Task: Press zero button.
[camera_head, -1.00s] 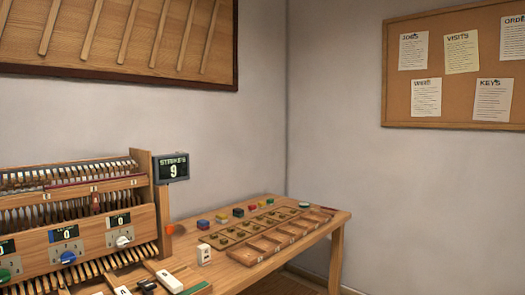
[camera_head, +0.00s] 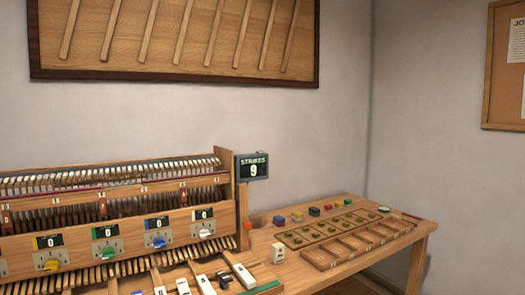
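Several small dark displays on the front panel read 0, such as the one above the white dial (camera_head: 205,233). Blue (camera_head: 159,243), green (camera_head: 105,255) and yellow (camera_head: 50,265) dials are farther left. Neither gripper is in view.
A wooden table (camera_head: 405,240) extends right, with compartment trays (camera_head: 355,245), small coloured blocks (camera_head: 314,211) and a white block (camera_head: 278,253). White lettered keys (camera_head: 244,276) lie at the front. A slatted board (camera_head: 180,40) hangs above; a corkboard (camera_head: 503,100) hangs right.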

